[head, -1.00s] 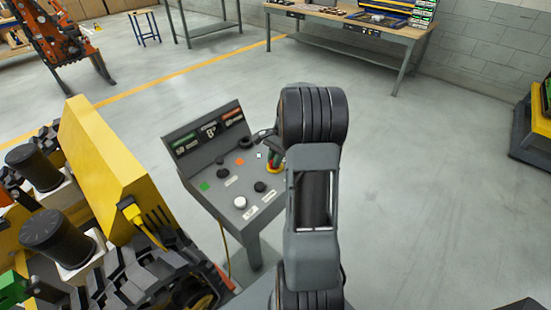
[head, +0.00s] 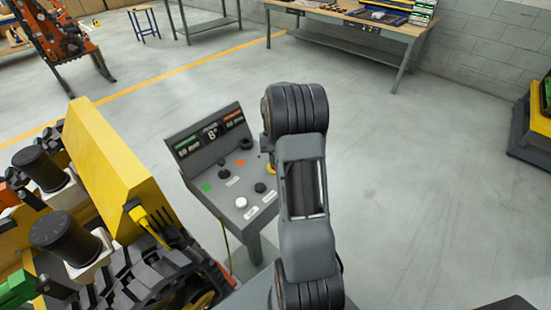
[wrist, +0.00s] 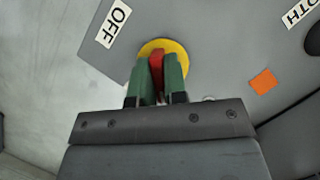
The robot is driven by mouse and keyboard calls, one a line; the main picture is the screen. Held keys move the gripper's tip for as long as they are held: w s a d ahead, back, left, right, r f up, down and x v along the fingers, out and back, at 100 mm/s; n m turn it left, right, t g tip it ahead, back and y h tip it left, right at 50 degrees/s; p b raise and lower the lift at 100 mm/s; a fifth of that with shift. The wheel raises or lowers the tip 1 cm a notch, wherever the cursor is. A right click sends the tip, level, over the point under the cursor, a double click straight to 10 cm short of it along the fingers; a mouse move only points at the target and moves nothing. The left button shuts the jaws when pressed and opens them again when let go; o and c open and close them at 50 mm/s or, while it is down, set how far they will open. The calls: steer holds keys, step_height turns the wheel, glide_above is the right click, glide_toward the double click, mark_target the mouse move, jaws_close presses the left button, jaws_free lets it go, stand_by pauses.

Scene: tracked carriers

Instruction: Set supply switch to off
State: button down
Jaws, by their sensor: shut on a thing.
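The supply switch shows in the wrist view as a red handle (wrist: 156,64) on a round yellow plate (wrist: 178,47). My gripper (wrist: 159,72), with green fingers, is shut on the red handle, one finger on each side. The OFF label (wrist: 117,22) lies up and left of the plate. The handle's lower part is hidden between the fingers. In the head view only a sliver of the yellow plate (head: 269,169) shows beside my arm, which hides the gripper and the handle.
The grey sloped console (head: 225,172) carries black knobs, a white knob (head: 241,202), a green square and an orange square (wrist: 263,81). A yellow tracked carrier (head: 115,160) stands close at its left. The floor to the right is clear.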

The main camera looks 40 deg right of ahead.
steer(key=n+h, duration=0.1)
steer(key=n, duration=0.3)
steer(key=shift+h, duration=0.4)
steer(key=shift+n+h+p, duration=0.35)
steer(key=shift+n+h, duration=0.25)
steer(key=shift+n, duration=1.3)
steer(key=shift+w, duration=0.1)
steer(key=c, duration=1.2)
jaws_free()
steer(key=shift+o, duration=0.2)
steer(key=v, duration=1.3)
steer(key=shift+w+r+b, duration=0.3)
steer(key=shift+w, duration=0.05)
steer(key=shift+a, duration=0.1)
